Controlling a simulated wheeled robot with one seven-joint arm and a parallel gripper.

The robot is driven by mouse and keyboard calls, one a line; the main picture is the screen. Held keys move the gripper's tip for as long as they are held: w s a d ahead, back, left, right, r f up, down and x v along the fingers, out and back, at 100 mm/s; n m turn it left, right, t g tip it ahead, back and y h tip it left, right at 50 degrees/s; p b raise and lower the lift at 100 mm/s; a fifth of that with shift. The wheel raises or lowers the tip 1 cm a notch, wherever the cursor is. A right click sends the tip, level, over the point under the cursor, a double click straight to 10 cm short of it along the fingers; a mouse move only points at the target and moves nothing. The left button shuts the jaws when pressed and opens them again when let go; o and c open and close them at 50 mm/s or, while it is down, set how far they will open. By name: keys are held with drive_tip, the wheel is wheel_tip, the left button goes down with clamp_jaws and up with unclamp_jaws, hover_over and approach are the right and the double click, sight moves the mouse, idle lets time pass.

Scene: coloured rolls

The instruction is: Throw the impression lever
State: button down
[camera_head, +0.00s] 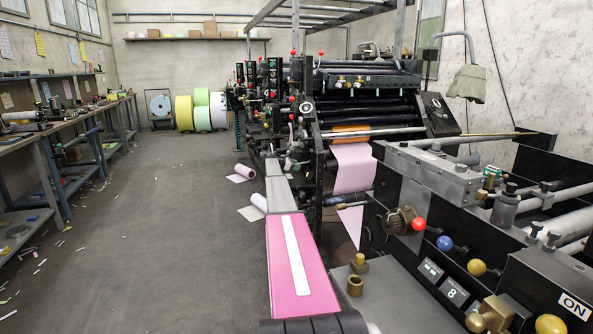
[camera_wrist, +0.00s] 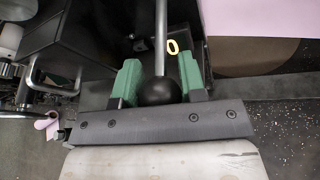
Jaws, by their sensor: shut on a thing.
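In the wrist view, a lever shows as a grey metal rod (camera_wrist: 161,38) ending in a round black knob (camera_wrist: 159,92). My gripper (camera_wrist: 160,78) has one green finger on each side of the knob and is shut on it. The rod points away from my gripper, toward a dark machine face. A yellow 0 mark (camera_wrist: 172,46) sits on that face just right of the rod. In the head view, the printing press (camera_head: 365,85) stands ahead, and the lever and my fingers are too small and cluttered to make out there.
A nearer machine unit (camera_head: 470,225) with coloured knobs and an ON label (camera_head: 573,306) fills the right. A pink paper web (camera_head: 353,168) hangs from the press. Workbenches (camera_head: 45,138) line the left wall. The floor between is open, with paper scraps and fallen rolls (camera_head: 244,170).

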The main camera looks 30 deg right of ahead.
wheel_tip(320, 180, up, 3)
drive_tip(key=y, duration=0.2)
drive_tip(key=shift+f+y, duration=0.15)
drive_tip(key=shift+y, duration=0.25)
drive_tip(key=r+y, duration=0.2)
drive_tip(key=shift+d+m+t+y, duration=0.25)
drive_tip(key=shift+m+t+y, duration=0.05)
drive_tip(key=shift+s+d+r, duration=0.1)
drive_tip(key=shift+d+r, duration=0.15)
drive_tip(key=shift+r, duration=0.3)
drive_tip(key=c, duration=0.7)
unclamp_jaws()
drive_tip(key=v, duration=1)
drive_tip(key=shift+a+r, duration=0.3)
